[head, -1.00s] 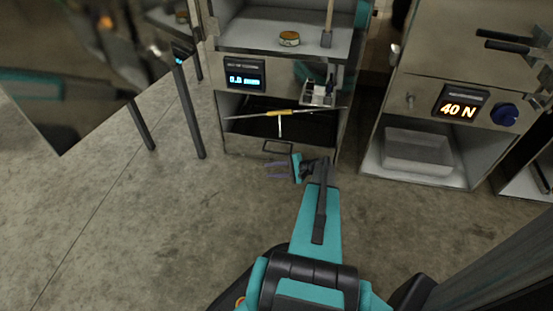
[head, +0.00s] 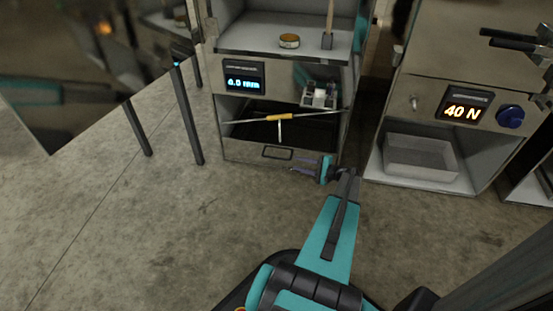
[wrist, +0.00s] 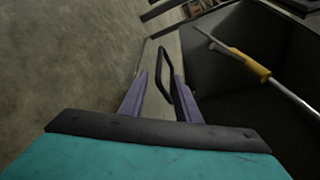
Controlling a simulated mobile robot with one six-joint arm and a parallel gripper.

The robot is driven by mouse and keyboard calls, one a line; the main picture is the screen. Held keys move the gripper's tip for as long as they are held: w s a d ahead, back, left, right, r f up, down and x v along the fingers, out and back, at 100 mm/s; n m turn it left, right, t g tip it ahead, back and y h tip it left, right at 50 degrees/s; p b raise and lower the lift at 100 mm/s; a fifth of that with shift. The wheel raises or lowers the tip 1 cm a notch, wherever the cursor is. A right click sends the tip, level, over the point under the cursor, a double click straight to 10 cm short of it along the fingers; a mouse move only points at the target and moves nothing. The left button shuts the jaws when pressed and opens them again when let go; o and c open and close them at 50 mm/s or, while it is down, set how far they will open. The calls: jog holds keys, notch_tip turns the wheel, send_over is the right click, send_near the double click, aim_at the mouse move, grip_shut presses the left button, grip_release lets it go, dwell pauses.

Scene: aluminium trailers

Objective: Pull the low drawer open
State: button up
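The low drawer (head: 245,151) is at the bottom of the left cabinet, its dark inside showing above the front. Its dark rectangular loop handle (head: 278,152) is on the front and also shows in the wrist view (wrist: 163,72). A rod with a yellow grip (head: 281,117) lies across above the drawer opening; it also shows in the wrist view (wrist: 250,65). My gripper (head: 291,164) is open and empty, low near the right part of the drawer front. In the wrist view, the handle appears in the gap between the fingertips (wrist: 160,78), seemingly just beyond them.
A lit blue display (head: 243,83) sits above the drawer. A second cabinet with a 40 N display (head: 464,107) and grey bin (head: 420,157) stands right. The concrete floor (head: 130,230) in front is clear.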

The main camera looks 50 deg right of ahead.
aim_at(276, 158)
jog(key=b+x, duration=0.4)
jog(key=x, duration=0.7)
jog(key=shift+w+f, duration=0.25)
jog(key=shift+w, duration=0.05)
jog(key=shift+b+x, duration=0.3)
jog(key=shift+x, duration=0.6)
jog(key=shift+r, duration=0.1)
jog(key=shift+c, duration=0.5)
grip_shut()
